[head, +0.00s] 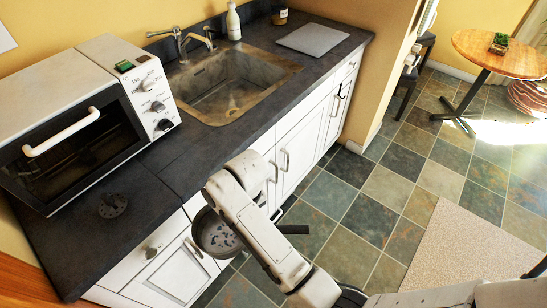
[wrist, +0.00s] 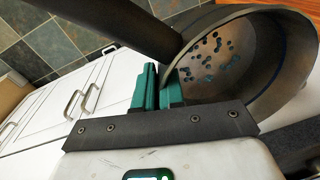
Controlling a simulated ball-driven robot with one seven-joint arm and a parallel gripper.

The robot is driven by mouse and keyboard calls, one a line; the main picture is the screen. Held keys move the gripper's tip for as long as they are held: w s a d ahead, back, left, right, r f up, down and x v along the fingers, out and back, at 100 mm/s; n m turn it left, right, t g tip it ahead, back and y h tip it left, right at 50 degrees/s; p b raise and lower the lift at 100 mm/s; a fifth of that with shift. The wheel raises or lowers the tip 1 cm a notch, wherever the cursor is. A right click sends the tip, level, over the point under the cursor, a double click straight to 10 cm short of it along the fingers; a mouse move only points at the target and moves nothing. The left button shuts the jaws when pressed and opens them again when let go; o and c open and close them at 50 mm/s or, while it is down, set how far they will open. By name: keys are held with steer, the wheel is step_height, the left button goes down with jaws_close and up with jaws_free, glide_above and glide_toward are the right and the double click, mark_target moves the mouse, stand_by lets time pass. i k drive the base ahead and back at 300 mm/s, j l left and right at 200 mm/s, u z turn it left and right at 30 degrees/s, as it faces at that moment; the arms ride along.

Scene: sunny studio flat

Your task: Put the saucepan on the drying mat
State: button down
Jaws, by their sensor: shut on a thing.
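The saucepan (head: 214,236) is a dark metal pan with bluish spots on its inner bottom. It hangs in front of the white cabinets, below the counter edge, partly behind my arm. In the wrist view the saucepan (wrist: 285,45) fills the upper right, tilted, with its dark handle running to the upper left. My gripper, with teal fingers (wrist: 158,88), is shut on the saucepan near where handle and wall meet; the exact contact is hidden. The drying mat, a flat grey rectangle (head: 313,38), lies bare on the counter right of the sink.
The sink (head: 232,85) with its tap lies between the microwave (head: 85,120) and the mat. A white bottle (head: 233,22) and a jar (head: 279,15) stand behind. A dark round item (head: 112,205) lies on the near counter.

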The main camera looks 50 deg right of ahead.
mark_target(305, 43)
steer(key=i+j+z, duration=0.1)
steer(key=z, duration=0.35)
steer(key=i+j+z, duration=0.2)
steer(key=z, duration=0.2)
